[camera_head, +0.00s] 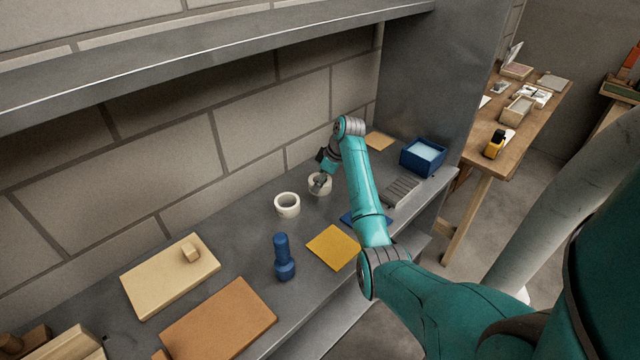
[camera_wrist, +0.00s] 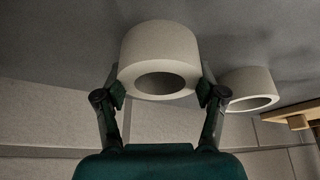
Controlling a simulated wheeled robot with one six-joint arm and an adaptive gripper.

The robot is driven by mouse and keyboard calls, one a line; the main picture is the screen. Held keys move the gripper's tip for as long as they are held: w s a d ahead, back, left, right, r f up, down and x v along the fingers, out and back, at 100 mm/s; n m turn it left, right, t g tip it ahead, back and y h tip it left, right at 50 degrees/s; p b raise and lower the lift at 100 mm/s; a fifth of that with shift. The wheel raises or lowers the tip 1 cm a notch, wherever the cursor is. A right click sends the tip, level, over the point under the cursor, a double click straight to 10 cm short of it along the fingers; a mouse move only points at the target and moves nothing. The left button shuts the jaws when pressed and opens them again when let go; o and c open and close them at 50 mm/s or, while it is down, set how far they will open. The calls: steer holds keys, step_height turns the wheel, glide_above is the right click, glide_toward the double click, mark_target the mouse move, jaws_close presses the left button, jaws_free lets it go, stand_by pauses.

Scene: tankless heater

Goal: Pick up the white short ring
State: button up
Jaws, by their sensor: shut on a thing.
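Two white rings stand on the grey metal shelf. One white ring (camera_head: 313,187) is at my gripper (camera_head: 320,179) in the head view, partly covered by it. In the wrist view this ring (camera_wrist: 160,45) sits between the two fingers of my gripper (camera_wrist: 161,90), which are shut on its outer sides. The other white ring (camera_head: 287,205) stands apart, to the left in the head view, and it shows at the right in the wrist view (camera_wrist: 248,87). I cannot tell for sure which ring is shorter, or whether the held ring is off the shelf.
A blue bottle-like piece (camera_head: 283,258), a yellow sheet (camera_head: 333,247) and tan boards (camera_head: 171,275) lie on the shelf. A blue bin (camera_head: 423,157) stands at the right. The brick wall (camera_head: 240,140) rises close behind the rings, and an upper shelf (camera_head: 200,62) hangs above.

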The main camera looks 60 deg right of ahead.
step_height(320, 180, up, 10)
stand_by(0.6)
stand_by(0.4)
